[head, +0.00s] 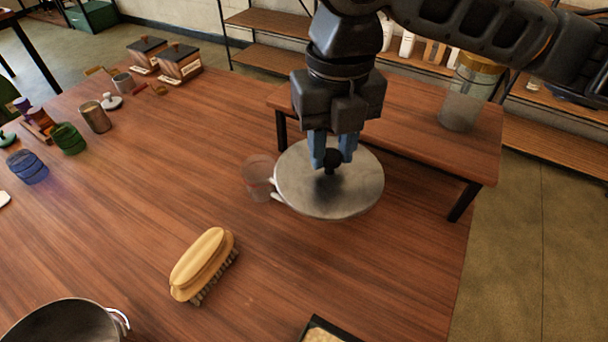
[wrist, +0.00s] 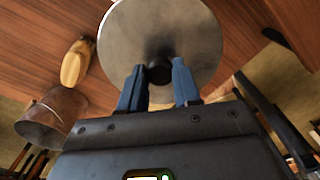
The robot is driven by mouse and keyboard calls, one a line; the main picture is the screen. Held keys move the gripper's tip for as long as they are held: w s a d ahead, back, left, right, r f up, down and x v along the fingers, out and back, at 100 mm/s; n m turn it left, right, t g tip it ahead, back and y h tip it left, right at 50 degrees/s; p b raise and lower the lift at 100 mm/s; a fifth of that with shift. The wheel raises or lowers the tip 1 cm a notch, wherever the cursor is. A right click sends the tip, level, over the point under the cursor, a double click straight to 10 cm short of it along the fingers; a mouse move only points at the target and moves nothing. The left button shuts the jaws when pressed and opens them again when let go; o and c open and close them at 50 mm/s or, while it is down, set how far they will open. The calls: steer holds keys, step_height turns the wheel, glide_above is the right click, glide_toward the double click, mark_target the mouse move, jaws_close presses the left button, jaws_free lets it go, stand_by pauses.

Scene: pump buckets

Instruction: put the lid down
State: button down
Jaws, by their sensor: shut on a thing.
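A round grey metal lid (head: 300,190) with a black knob is in the middle right of the head view. My gripper (head: 332,160) is above it, with its blue fingers shut on the lid's knob. The lid looks roughly level and appears held above the wooden table; the exact gap is hard to tell. In the wrist view the lid (wrist: 160,30) fills the upper middle, with the knob between the fingertips (wrist: 159,80). The lid partly covers a clear cup (head: 257,175) in the head view.
A brush (head: 203,264) lies left in front of the lid, with a metal pot (head: 65,325) at the lower left and a tray (head: 325,332) at the bottom edge. A raised shelf (head: 420,140) bearing a jar (head: 466,100) stands behind. Bare table (head: 330,265) lies in front of the lid.

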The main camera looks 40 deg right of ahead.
mark_target(304, 169)
steer(key=w+a+f, duration=0.2)
steer(key=shift+w+a+f, duration=0.15)
steer(key=shift+w+a, duration=0.1)
steer(key=shift+a, duration=0.1)
steer(key=shift+f, duration=2)
steer(key=shift+f, duration=0.1)
steer(key=shift+f+b, duration=0.3)
steer(key=shift+f, duration=0.05)
steer(key=shift+f, duration=0.15)
steer(key=c, duration=0.8)
jaws_free()
